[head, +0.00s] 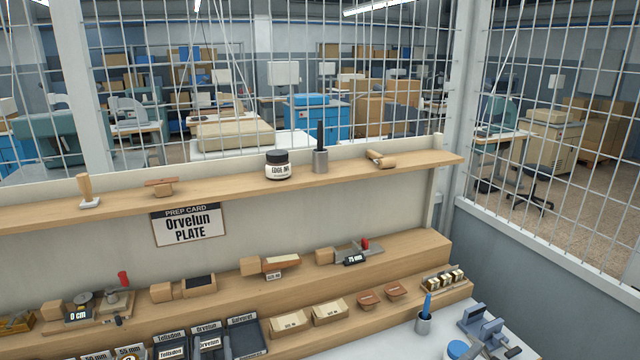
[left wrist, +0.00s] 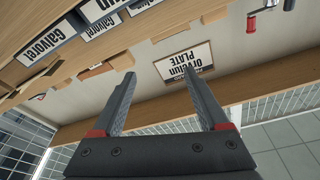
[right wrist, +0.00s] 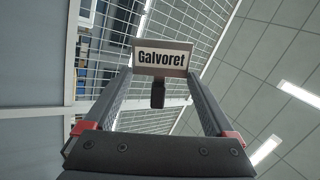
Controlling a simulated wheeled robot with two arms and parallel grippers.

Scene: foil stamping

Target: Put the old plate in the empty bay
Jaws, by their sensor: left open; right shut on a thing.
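My right gripper (right wrist: 160,78) is shut on a plate with a white "Galvoret" label (right wrist: 161,58); a dark stub shows below the label. My left gripper (left wrist: 161,78) is open and empty. Neither gripper can be made out in the head view. At the lower edge of the head view stand dark bays labelled Feltodon (head: 170,336), Orvelun (head: 205,328) and Galvoret (head: 241,321). The Feltodon and Orvelun bays each show a second label in front, on a plate. The Galvoret bay (left wrist: 42,46) also shows upside down in the left wrist view.
A prep card (head: 188,226) reading "Orvelun PLATE" hangs under the upper shelf (head: 225,195). Wooden blocks, tools and cream boxes (head: 290,322) crowd the stepped shelves. A grey cup (head: 424,323) and grey fixture (head: 487,333) stand at right. A wire mesh wall rises behind.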

